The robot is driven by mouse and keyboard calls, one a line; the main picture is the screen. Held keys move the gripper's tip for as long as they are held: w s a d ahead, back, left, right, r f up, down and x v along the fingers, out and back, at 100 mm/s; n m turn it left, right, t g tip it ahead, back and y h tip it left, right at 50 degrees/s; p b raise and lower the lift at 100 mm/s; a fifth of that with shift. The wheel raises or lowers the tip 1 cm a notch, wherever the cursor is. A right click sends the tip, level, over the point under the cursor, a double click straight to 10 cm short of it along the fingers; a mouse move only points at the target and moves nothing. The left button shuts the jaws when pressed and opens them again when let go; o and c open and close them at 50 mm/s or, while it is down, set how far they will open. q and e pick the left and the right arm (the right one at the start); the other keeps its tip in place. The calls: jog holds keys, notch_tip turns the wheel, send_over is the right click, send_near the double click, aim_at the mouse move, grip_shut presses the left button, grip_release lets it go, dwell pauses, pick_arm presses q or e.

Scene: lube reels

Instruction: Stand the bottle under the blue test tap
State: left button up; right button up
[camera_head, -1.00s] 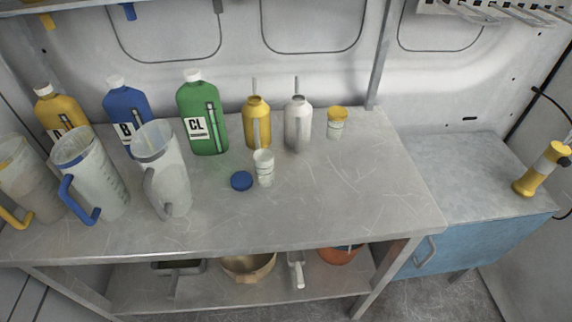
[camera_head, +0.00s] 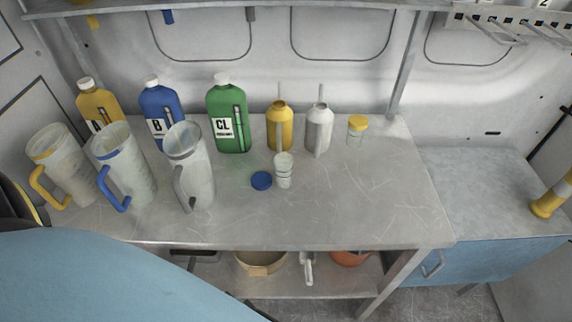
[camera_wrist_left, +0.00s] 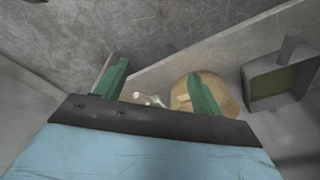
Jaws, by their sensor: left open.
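A small clear open bottle (camera_head: 284,170) stands upright on the bench, with a blue cap (camera_head: 261,180) lying to its left. A second small bottle with a yellow lid (camera_head: 357,130) stands farther back to the right. A small blue tap (camera_head: 168,16) hangs at the top edge, left of centre; its outlet is hard to make out. My left gripper (camera_wrist_left: 158,88) shows in the left wrist view with its two green fingers apart and nothing between them, away from the bottle. In the head view only a light-blue part of my arm shows at lower left. My right gripper is out of view.
Clear jugs (camera_head: 191,165) and yellow, blue and green (camera_head: 229,118) jugs stand on the left of the bench (camera_head: 350,215). Yellow and grey cans (camera_head: 319,128) stand behind the bottle. A bowl (camera_wrist_left: 225,92) sits on the lower shelf. The bench's right front is clear.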

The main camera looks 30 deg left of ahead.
pick_arm(q)
jog(key=w+r+m+t+y+p, duration=0.1)
jog(key=w+r+m+p, duration=0.2)
jog(key=r, duration=1.3)
jog(key=w+r+m+t+y+p, duration=0.15)
jog(key=w+r, duration=0.35)
jog(key=r, duration=1.1)
jog(key=w+m+y, duration=0.1)
jog(key=w+m, duration=0.1)
jog(key=w+m+y, duration=0.1)
jog(key=w+m, duration=0.1)
jog(key=w+f+m+y, duration=0.1)
jog(key=w+m, duration=0.1)
jog(key=m, duration=0.1)
jog(key=shift+w+a+y+p, duration=0.2)
jog(key=shift+y+p, duration=0.05)
jog(key=shift+p, duration=0.1)
jog(key=w+d+r+m+t+y, duration=0.3)
jog(key=w+r+m+y, duration=0.2)
jog(key=w+m, duration=0.5)
jog(key=m, duration=0.1)
send_near(280, 159)
jog(key=shift+t, duration=0.25)
jog(key=x, duration=0.4)
jog(key=shift+w+f, duration=0.2)
jog(key=shift+f, duration=0.2)
jog(key=x, duration=0.5)
jog(key=shift+s+a+r, duration=0.1)
jog(key=shift+a, duration=0.15)
